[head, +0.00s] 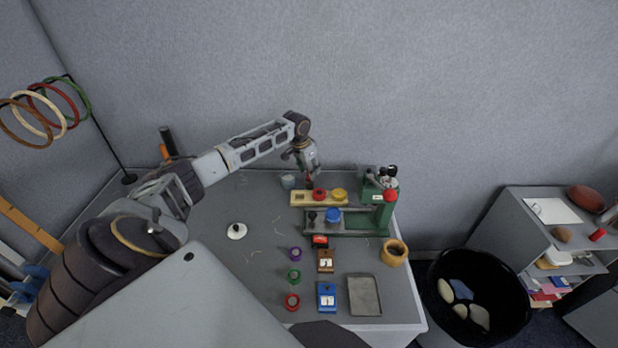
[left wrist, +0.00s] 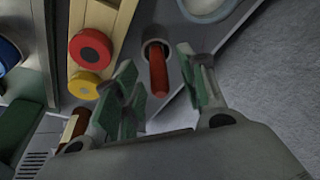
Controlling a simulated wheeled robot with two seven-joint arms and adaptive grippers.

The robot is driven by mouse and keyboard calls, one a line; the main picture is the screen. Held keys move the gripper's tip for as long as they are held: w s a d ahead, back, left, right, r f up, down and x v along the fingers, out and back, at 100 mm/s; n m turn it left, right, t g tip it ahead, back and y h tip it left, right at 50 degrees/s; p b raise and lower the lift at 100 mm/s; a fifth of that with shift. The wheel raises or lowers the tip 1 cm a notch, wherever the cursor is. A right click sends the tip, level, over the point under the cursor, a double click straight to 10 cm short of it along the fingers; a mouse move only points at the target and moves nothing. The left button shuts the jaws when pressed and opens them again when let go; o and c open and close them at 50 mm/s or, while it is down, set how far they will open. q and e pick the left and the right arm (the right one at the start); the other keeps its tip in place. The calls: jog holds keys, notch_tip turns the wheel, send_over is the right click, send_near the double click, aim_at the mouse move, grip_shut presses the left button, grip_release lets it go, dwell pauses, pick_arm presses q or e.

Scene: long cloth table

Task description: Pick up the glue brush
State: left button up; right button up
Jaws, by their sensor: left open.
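The glue brush, seen as a red handle (left wrist: 158,76), stands up out of a small dark round holder (left wrist: 155,48) in the left wrist view. Its bristle end is hidden. My left gripper (left wrist: 162,88) is open, with green-padded fingers on either side of the handle; I cannot tell whether either finger touches it. In the head view the left gripper (head: 309,176) points down at the back of the table, just behind a wooden board (head: 302,199). My right gripper is not in view.
The board holds red (head: 319,194) and yellow (head: 339,194) round pieces. A grey cup (head: 288,182) stands left of the gripper. A green stand (head: 384,215) is to the right. A metal tray (head: 364,295) and several small items lie in front. The table's left part is mostly clear.

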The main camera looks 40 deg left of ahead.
pick_arm(q)
jog(key=shift+c, duration=0.2)
jog(key=c, duration=0.9)
jog(key=shift+o, duration=0.2)
jog(key=shift+r, duration=0.15)
jog(key=shift+r, duration=4.9)
